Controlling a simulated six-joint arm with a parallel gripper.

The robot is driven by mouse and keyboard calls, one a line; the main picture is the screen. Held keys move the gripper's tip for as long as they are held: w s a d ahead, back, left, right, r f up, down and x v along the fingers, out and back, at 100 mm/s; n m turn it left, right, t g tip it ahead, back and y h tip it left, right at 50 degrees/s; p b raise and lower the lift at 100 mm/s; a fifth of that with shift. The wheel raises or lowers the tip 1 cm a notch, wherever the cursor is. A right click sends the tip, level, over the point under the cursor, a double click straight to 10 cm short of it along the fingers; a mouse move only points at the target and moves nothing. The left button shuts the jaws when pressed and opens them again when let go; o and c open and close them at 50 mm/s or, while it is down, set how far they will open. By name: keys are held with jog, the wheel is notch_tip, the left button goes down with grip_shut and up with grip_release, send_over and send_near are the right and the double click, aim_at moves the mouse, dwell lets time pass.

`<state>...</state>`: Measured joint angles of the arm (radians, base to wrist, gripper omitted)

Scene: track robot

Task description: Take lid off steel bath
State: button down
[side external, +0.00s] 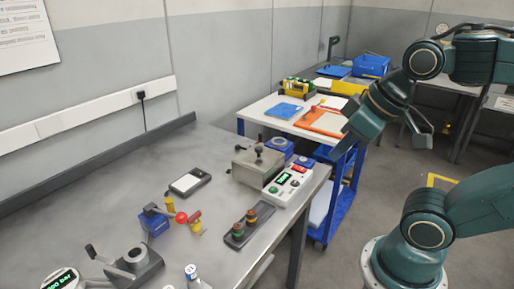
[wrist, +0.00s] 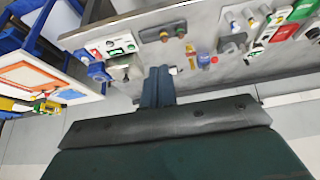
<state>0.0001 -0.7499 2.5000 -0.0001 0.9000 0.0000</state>
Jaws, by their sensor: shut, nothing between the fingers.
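The steel bath (side external: 256,169) is a grey metal box near the right end of the steel bench. Its lid (side external: 259,156) is on top, with a dark knob. In the wrist view the bath (wrist: 124,70) shows left of my fingers, partly cut up by glare and small in the picture. My gripper (side external: 346,143) is in the air to the right of the bath, past the bench end, apart from it. In the wrist view its fingers (wrist: 157,86) are together and hold nothing.
A block with coloured knobs (side external: 249,223) and a black-framed plate (side external: 189,182) lie nearby on the bench. A blue-framed cart (side external: 330,205) with an orange tray (side external: 322,121) stands behind.

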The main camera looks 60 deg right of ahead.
jog(key=c, duration=1.1)
grip_release()
jog(key=shift+w+r, duration=0.1)
jog(key=w+d+r+n+g, duration=0.2)
jog(key=w+d, duration=0.2)
jog(key=w, duration=0.5)
jog(key=w+d+r+n+g, duration=0.1)
jog(key=w+d+r+n, duration=0.2)
jog(key=w, duration=0.7)
jog(key=w+d+f+n+g, duration=0.1)
jog(key=w+d+f, duration=0.3)
jog(key=w+d+f+n, duration=0.1)
jog(key=w+d+f, duration=0.3)
jog(key=w+d+f+n+g, duration=0.1)
jog(key=w+d+f+n, duration=0.1)
jog(key=w+d+f, duration=0.2)
jog(key=shift+w+d+f+g, duration=0.25)
jog(key=shift+w+d+g, duration=0.05)
jog(key=shift+w+d, duration=0.3)
jog(key=shift+a, duration=0.1)
